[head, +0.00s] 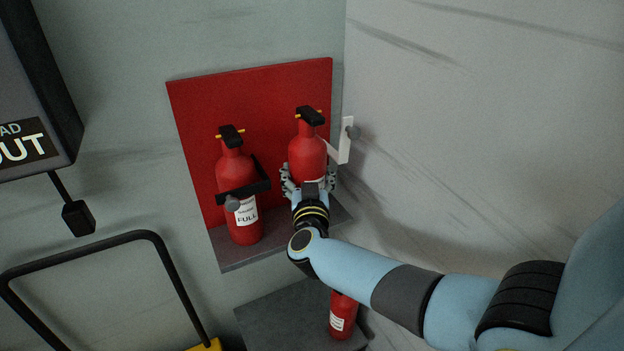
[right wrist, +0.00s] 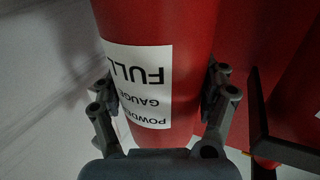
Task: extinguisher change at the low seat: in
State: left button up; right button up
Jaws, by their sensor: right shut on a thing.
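My right gripper (head: 311,186) is shut around the body of a red extinguisher (head: 307,154) with a black head, upright in front of the red back board (head: 270,100). In the right wrist view my fingers stand either side of this extinguisher (right wrist: 188,70), whose white label reads FULL, GAUGE and POWDER upside down. Its base is hidden by my gripper, so I cannot tell whether it touches the grey shelf (head: 240,258). To its right a white strap arm (head: 345,142) with a grey knob stands swung out. My left gripper is not in view.
Another red extinguisher (head: 237,170), labelled FULL, stands on the shelf at left behind a black strap (head: 250,186). A third extinguisher (head: 343,314) stands on a lower grey surface (head: 275,318), partly behind my arm. A black rail (head: 90,250) is at lower left; a pale wall closes the right side.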

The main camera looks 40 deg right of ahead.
jog(key=shift+w+d+f+b, duration=0.45)
jog(key=shift+w+d, duration=0.2)
jog(key=shift+w, duration=0.1)
jog(key=shift+w+d+f+b, duration=0.3)
jog(key=shift+w+d+b, duration=0.15)
jog(key=shift+w+d, duration=0.25)
jog(key=o, duration=1.6)
jog(key=shift+a, duration=0.1)
jog(key=shift+c, duration=0.2)
jog(key=shift+o, duration=0.8)
jog(key=shift+s, duration=0.1)
jog(key=v, duration=1.2)
jog(key=shift+f, duration=0.15)
